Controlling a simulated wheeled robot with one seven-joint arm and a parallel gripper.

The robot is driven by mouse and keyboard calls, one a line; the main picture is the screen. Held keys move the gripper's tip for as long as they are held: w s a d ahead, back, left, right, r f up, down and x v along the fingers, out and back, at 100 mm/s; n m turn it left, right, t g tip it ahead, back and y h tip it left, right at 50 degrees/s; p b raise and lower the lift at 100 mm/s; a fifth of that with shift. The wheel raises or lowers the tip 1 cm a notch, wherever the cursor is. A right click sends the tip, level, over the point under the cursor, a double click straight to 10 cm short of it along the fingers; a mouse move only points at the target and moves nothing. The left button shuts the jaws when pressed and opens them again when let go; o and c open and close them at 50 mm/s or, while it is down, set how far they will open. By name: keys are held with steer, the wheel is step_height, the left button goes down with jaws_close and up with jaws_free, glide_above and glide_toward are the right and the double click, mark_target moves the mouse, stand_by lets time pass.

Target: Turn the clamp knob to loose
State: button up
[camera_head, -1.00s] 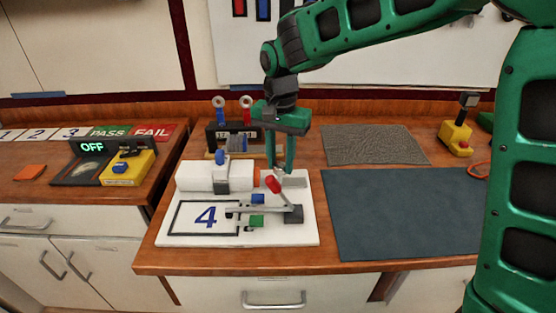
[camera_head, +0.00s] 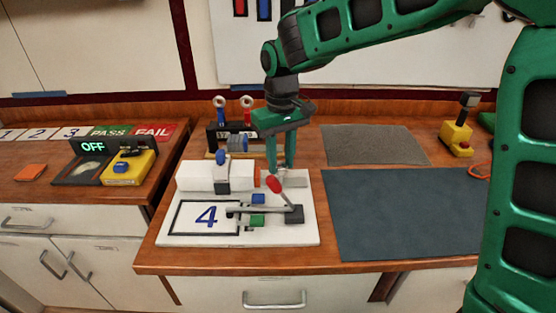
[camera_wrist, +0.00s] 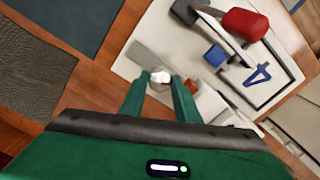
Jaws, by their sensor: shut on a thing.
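A small silver-grey knob (camera_wrist: 160,77) sits between my fingertips in the wrist view; I take it for the clamp knob. It is by a grey block (camera_head: 295,180) at the back right of the white board (camera_head: 308,215). My gripper (camera_head: 281,169) points down and is shut on this knob; it also shows in the wrist view (camera_wrist: 160,84). The fingers hide part of the knob, and I cannot read any loose or tight mark. In front of it, a toggle clamp with a red handle (camera_head: 274,184) stands on the board.
A white block (camera_head: 195,176) with a blue-topped part (camera_head: 221,158) stands left of my gripper. A rack (camera_head: 247,132) with red and blue tools is behind. A dark mat (camera_head: 400,215) and a grey mat (camera_head: 373,145) lie flat at right.

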mark_target(282, 163)
steer(key=n, duration=0.6)
steer(key=shift+w+r, duration=0.15)
steer(key=n, duration=0.5)
steer(key=shift+w, duration=0.1)
steer(key=shift+d, duration=0.1)
stand_by(0.4)
steer(key=o, duration=0.9)
steer(key=shift+o, duration=0.7)
step_height(282, 163, up, 11)
steer(key=shift+f, duration=0.2)
